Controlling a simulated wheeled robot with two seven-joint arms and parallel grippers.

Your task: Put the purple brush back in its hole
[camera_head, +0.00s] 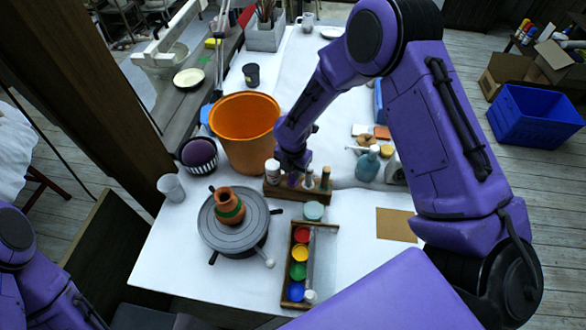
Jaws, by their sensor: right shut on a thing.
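A small wooden brush block (297,194) stands on the white table with several short, thick brushes upright in it. A white-topped one (272,170) is at its left and a tan one (325,176) at its right. My right gripper (293,172) points down over the left-middle of the block, shut on the purple brush (292,181). Only a little of that brush shows under the fingers; whether its lower end is in a hole cannot be told. My left arm shows at the lower left, its gripper out of view.
A grey turntable with a terracotta vase (229,206) is at the left front. An orange bucket (246,130) stands close behind the block. A paint tray (289,290) and a teal-lidded jar (313,211) are in front. Bottles (368,166) stand to the right.

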